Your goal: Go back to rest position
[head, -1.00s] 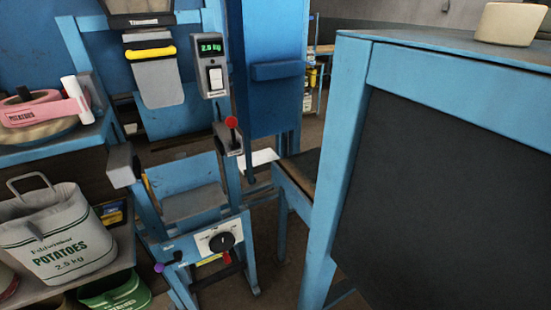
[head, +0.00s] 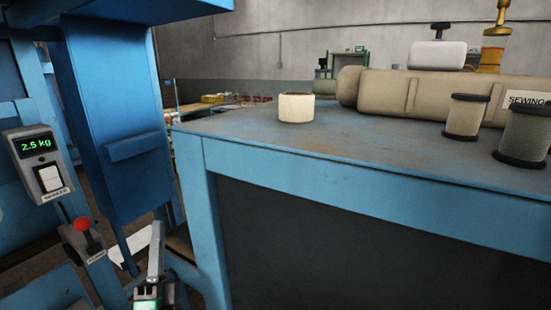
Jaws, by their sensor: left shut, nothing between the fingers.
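My left gripper (head: 156,248) shows at the bottom of the head view, left of centre. Its grey fingers are shut and point up, with nothing between them. It appears in front of the blue bench leg and a pale sheet, apart from the lever and scale at the left. My right gripper is out of view.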

